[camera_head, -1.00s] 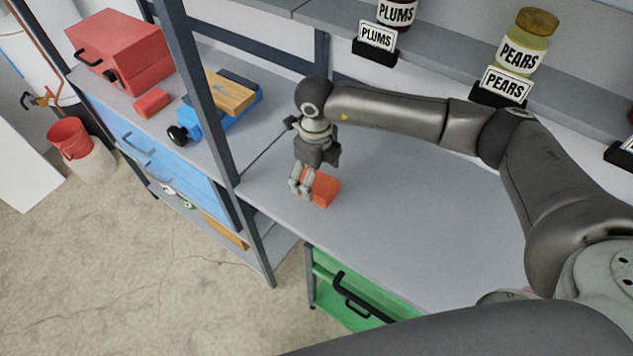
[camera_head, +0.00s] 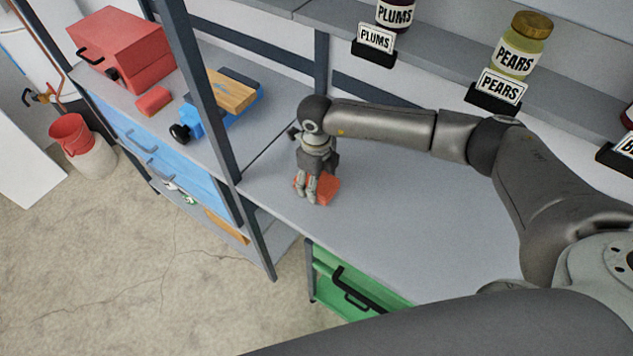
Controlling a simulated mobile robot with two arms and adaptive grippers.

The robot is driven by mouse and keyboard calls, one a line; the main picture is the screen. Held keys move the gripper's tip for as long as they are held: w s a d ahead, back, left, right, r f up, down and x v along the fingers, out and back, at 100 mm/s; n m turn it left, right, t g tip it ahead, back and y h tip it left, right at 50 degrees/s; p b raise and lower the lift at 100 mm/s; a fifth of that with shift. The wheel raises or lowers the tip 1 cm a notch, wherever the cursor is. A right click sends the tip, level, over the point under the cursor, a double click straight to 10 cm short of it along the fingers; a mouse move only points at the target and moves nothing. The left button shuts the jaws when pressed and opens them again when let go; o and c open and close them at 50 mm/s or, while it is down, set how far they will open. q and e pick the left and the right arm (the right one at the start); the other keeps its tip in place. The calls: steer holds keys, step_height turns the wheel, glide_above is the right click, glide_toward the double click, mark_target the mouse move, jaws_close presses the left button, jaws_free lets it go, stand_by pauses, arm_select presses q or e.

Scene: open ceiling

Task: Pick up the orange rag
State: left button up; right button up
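The orange rag (camera_head: 327,188), a small folded block shape, lies on the grey shelf top near the dark upright post. My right gripper (camera_head: 306,198) points down at the rag's left side, and its fingers cover part of it. The fingers look close to or touching the rag; whether they are closed around it cannot be made out. A similar red-orange folded piece (camera_head: 154,101) lies on the left bench. My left gripper is not in view.
A dark upright post (camera_head: 205,90) stands left of my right gripper. Jars stand on the rear shelf. The grey surface (camera_head: 420,215) right of the rag is clear.

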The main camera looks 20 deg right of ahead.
steer(key=shift+r+b, duration=0.45)
steer(key=shift+b, duration=0.05)
steer(key=r, duration=0.1)
steer(key=r+b, duration=0.1)
steer(key=shift+s+a+r+b, duration=0.15)
steer(key=shift+a+r+b, duration=0.05)
steer(key=shift+r+b, duration=0.1)
steer(key=s+a+r+b, duration=0.4)
steer(key=s+a+r, duration=0.3)
steer(key=s+r, duration=0.2)
steer(key=shift+s+a+r+b, duration=0.3)
steer(key=shift+s+b, duration=0.1)
steer(key=shift+s, duration=0.7)
